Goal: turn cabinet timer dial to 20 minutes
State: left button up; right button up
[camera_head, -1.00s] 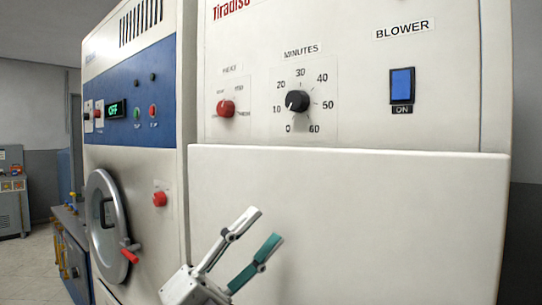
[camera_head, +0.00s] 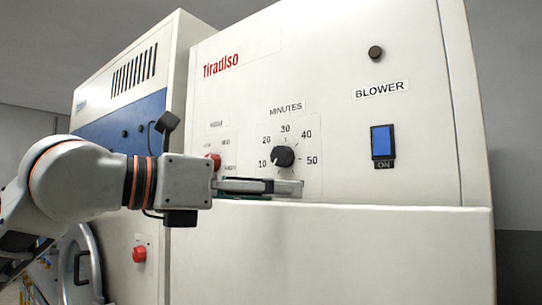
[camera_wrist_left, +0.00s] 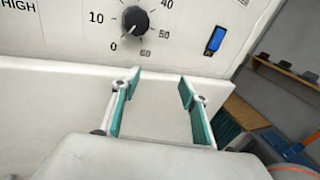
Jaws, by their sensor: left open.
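The black timer dial (camera_head: 283,156) sits under the MINUTES label on the white cabinet's front panel. Its pale pointer mark faces lower left, between 0 and 10. The dial also shows in the left wrist view (camera_wrist_left: 135,19), at the top. My left gripper (camera_head: 300,188) is just below the dial in the head view, its fingers pointing right and hiding the 0 and 60 marks. In the left wrist view the gripper (camera_wrist_left: 160,77) is open and empty, with both fingertips below the dial and apart from it. My right gripper is out of view.
A red knob (camera_head: 214,161) is left of the dial, partly behind my left gripper. A blue blower switch (camera_head: 382,141) is to the right. The cabinet's lower front (camera_head: 330,250) juts out below the panel. A blue-and-white machine stands at left.

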aim_at(277, 155)
pick_arm(q)
jog(key=a+r+n+t+y, duration=0.1)
jog(key=a+r+t+y, duration=0.1)
jog(key=a+r+t, duration=0.4)
jog(key=shift+w+d+r+g+p, duration=0.15)
jog(key=shift+w+d+g+p, duration=0.35)
jog(key=shift+w+d, duration=1.15)
jog(key=shift+w+d+r+g+p, duration=0.15)
jog(key=shift+w+d+g, duration=0.55)
jog(key=shift+w+d, duration=0.85)
jog(key=c, duration=1.1)
